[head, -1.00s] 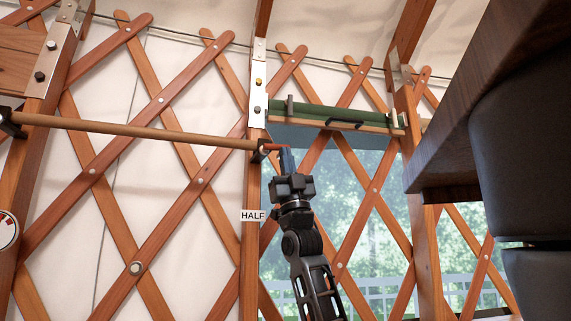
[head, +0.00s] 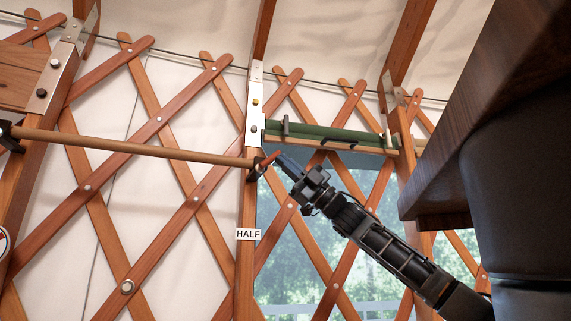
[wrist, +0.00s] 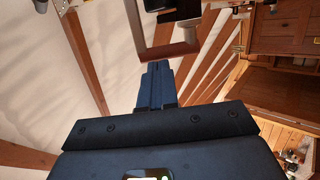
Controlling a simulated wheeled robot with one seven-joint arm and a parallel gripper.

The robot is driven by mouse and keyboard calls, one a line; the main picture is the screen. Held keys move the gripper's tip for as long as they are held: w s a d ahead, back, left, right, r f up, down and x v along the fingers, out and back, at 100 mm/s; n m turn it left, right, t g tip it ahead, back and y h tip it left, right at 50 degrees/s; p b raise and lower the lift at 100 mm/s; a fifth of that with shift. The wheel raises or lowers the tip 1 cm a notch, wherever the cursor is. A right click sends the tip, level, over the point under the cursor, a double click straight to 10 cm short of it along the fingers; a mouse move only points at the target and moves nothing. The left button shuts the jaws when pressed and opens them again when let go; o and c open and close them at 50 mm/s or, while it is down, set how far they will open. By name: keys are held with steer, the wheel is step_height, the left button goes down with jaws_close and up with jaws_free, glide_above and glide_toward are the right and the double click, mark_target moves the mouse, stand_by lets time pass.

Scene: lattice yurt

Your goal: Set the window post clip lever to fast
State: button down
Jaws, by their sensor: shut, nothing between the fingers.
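The window post (head: 247,200) is a wooden upright with a white HALF label (head: 248,234) on it. A small red lever (head: 269,159) sits at a dark clip on this post, at the end of a wooden rod. It slants up to the right. My gripper (head: 279,157) is shut and empty, with its blue fingertips right at the lever's free end; I cannot tell whether they touch. In the wrist view the shut blue fingers (wrist: 155,83) point at a reddish-brown bar whose identity is unclear. No label reading fast is legible.
The long wooden rod (head: 130,146) runs left from the post. A rolled green window cover (head: 335,135) is above my gripper. Crossed lattice slats (head: 160,118) fill the wall. A dark wooden slab edge (head: 440,150) overhangs at right.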

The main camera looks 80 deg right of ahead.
steer(key=r+g+p, duration=0.1)
steer(key=n+g+p, duration=0.1)
steer(key=g+p, duration=0.1)
steer(key=r+n+g+p, duration=0.1)
steer(key=shift+w+a+r+g+h+p, duration=0.25)
steer(key=shift+w+r+g+h+p, duration=0.05)
steer(key=shift+w+g+p, duration=0.1)
steer(key=shift+s+a, duration=0.1)
steer(key=shift+s, duration=0.05)
